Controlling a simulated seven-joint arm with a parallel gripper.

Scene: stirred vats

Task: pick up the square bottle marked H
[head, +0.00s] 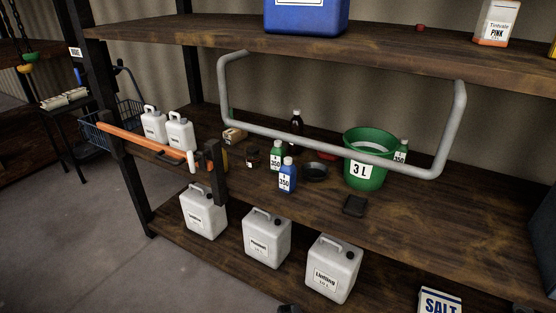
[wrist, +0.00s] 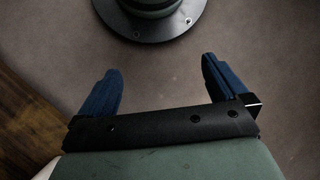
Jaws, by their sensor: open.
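Several small bottles with white labels stand on the middle shelf (head: 430,222) in the head view. A blue bottle (head: 287,181) is nearest the front, with a green bottle (head: 276,156) just behind it to the left. Another green bottle (head: 401,150) stands at the right, beside the green bucket. Their labels show 350, but the small letter above is too small to read, so I cannot tell which is marked H. My gripper (wrist: 160,68) is open and empty in the wrist view, over bare floor, away from the bottles. It does not show in the head view.
A grey tube bar (head: 330,140) crosses in front of the bottles. A green 3 L bucket (head: 366,172), black dish (head: 314,172), dark jar (head: 252,158) and tall dark bottle (head: 296,122) stand near them. White jugs (head: 266,240) stand below. The shelf's right part is clear.

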